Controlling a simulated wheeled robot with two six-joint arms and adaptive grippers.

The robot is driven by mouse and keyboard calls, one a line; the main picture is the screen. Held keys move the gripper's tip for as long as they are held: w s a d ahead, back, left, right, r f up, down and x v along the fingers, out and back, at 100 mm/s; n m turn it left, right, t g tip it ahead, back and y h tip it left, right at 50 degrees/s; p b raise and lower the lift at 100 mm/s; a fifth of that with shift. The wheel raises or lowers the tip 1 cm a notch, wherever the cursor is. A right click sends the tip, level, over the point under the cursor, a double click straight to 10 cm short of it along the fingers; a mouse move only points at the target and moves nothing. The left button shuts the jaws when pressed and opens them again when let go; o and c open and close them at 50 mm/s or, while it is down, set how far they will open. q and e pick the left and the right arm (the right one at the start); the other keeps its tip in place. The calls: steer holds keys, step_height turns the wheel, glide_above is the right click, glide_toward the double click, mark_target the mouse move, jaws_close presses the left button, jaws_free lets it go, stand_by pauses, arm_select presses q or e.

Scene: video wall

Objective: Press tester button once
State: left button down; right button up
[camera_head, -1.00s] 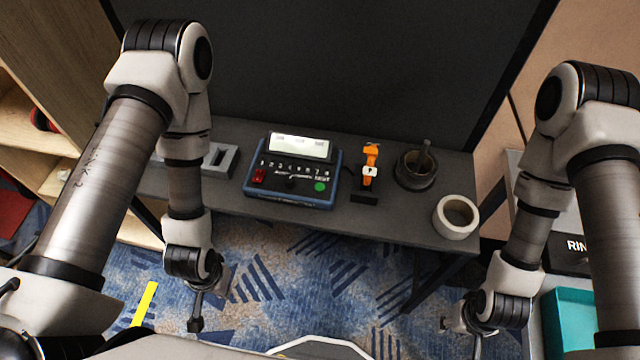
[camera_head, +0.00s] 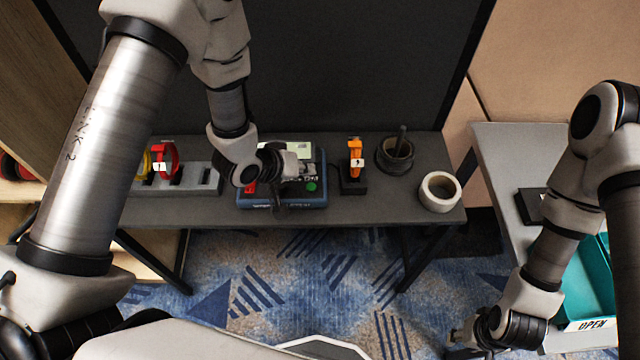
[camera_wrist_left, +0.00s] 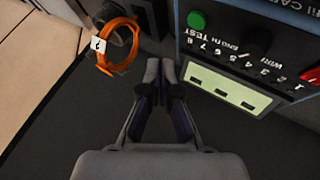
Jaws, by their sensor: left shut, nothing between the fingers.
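The cable tester (camera_head: 321,172) is a blue-edged box on the dark shelf, partly hidden by my left gripper. Its round green button (camera_head: 311,186) shows at its front right; in the left wrist view the green button (camera_wrist_left: 197,19) is near the top, beside a "TEST" label. The red switch (camera_head: 250,187) is at the other end.
An orange cable coil (camera_head: 355,158) stands on a holder just right of the tester. A dark cup (camera_head: 396,155) and white tape roll (camera_head: 440,191) are further right. A grey rack (camera_head: 205,180) with red and yellow coils is at left. A teal bin (camera_head: 585,275) is at right.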

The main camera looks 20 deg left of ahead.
arm_select(q)
steer(key=w+r, duration=0.1)
steer(key=r, duration=0.1)
steer(key=shift+w+d+r+t, duration=0.15)
steer(key=shift+w+r+t, duration=0.15)
steer(key=shift+w+r, duration=0.1)
steer(key=b, duration=0.7)
glide_above(309, 187)
step_height(309, 187, down, 7)
steer(key=shift+f, duration=0.9)
steer(key=shift+f+b, duration=0.15)
steer(key=shift+b, duration=0.15)
steer(key=shift+f, duration=0.3)
